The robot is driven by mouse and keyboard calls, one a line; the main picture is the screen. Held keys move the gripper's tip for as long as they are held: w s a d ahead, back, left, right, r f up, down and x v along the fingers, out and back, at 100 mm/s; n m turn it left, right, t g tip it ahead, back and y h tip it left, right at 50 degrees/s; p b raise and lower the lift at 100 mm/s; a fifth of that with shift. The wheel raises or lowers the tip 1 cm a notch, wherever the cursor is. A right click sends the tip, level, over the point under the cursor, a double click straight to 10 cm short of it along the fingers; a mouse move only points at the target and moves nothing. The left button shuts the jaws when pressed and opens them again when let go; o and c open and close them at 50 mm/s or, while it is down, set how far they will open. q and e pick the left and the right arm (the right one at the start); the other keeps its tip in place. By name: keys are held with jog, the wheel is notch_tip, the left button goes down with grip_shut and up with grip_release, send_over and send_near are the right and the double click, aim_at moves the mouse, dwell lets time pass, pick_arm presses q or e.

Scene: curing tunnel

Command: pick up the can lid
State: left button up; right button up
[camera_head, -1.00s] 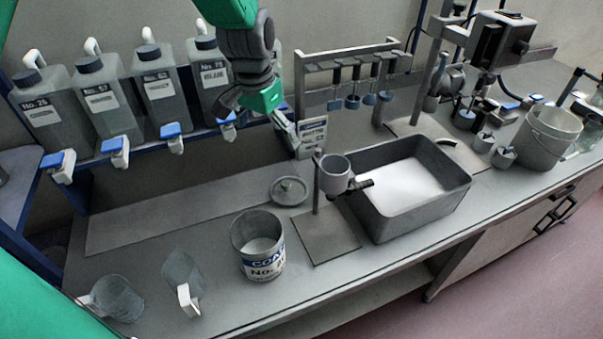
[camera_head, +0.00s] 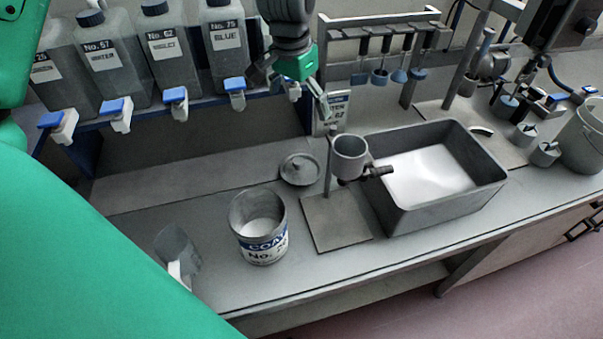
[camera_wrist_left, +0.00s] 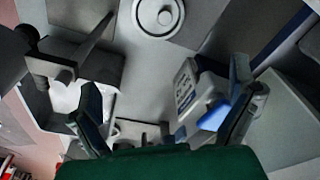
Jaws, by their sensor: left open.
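The can lid is a round grey disc with a small knob (camera_head: 300,169). It lies flat on the bench, behind and to the right of the open can (camera_head: 259,228) labelled COAT. My left gripper (camera_head: 290,96) is open and empty, behind and above the lid, in front of the bottle rack's right end. In the left wrist view the lid (camera_wrist_left: 158,15) is at the top edge, partly cut off, beyond the spread fingers (camera_wrist_left: 168,95). Nothing touches the lid. My right gripper is not in view.
A stand with a ring cup (camera_head: 348,155) is close to the lid's right, beside a deep tray (camera_head: 480,202) of white material. Bottles with blue taps (camera_head: 175,100) hang at the back left. A small labelled container (camera_head: 336,108) stands behind the lid. Bench left of the lid is clear.

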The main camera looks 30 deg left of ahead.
pick_arm(q)
jog(key=b, duration=0.5)
send_over(301, 163)
notch_tip(301, 163, down, 6)
notch_tip(301, 163, down, 9)
jog(key=shift+w+b, duration=0.1)
jog(key=shift+b, duration=0.3)
notch_tip(301, 163, down, 5)
jog(key=shift+r, duration=0.1)
jog(key=shift+f, duration=0.35)
jog(key=c, duration=0.8)
